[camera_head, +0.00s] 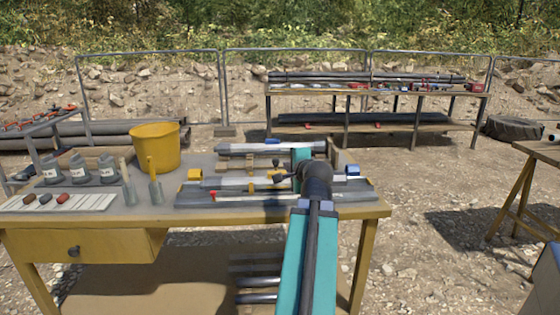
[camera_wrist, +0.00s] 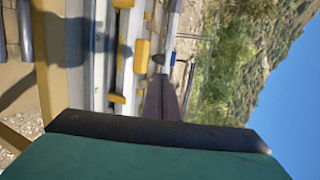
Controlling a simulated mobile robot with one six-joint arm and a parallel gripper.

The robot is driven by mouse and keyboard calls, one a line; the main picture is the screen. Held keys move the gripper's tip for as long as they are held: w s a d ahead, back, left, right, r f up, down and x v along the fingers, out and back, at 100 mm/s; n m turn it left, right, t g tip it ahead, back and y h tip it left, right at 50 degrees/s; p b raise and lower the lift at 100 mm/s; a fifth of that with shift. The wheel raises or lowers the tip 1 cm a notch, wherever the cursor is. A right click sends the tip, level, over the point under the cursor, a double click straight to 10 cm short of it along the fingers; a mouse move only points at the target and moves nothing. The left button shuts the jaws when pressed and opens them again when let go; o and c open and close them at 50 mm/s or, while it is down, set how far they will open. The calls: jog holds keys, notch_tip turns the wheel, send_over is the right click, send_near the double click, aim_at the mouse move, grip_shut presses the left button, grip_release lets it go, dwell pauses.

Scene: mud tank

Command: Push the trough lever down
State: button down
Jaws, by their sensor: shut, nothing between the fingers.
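The long grey trough assembly (camera_head: 250,199) lies along the right part of the yellow-legged table. It carries yellow and blue blocks, and it also shows turned on its side in the wrist view (camera_wrist: 101,60). A small dark knob (camera_head: 276,163) stands above a yellow block near the trough's middle; it may be the lever's end, but I cannot tell surely. My gripper (camera_head: 281,179) is shut and empty, above the trough and close to this knob. Its dark fingers also show in the wrist view (camera_wrist: 162,97). My arm hides part of the trough's right half.
A yellow bucket (camera_head: 155,148) stands on the table left of the trough. A rack with pipes (camera_head: 370,88) stands behind, before a fence.

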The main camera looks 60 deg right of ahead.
aim_at(278, 162)
jog(key=shift+p+x, duration=1.05)
jog(key=shift+p, duration=3.1)
jog(key=p+x, duration=0.1)
jog(key=p, duration=0.1)
jog(key=p+x, duration=0.1)
jog(key=p, duration=0.1)
jog(key=shift+w+r, duration=0.1)
jog(key=shift+r, duration=0.15)
jog(key=shift+w+d+f+p, duration=0.15)
jog(key=shift+w+d+p, duration=0.05)
jog(key=shift+p, duration=0.8)
jog(key=shift+p+x, duration=0.4)
jog(key=shift+x, duration=2.9)
jog(key=shift+s+f, duration=0.1)
jog(key=shift+f, duration=0.05)
jog(key=shift+a, duration=0.3)
jog(key=shift+d, duration=0.25)
jog(key=shift+d+r+p, duration=0.1)
jog(key=shift+r+p, duration=0.15)
jog(key=shift+p, duration=0.65)
jog(key=shift+f+y, duration=0.15)
jog(key=shift+y, duration=0.15)
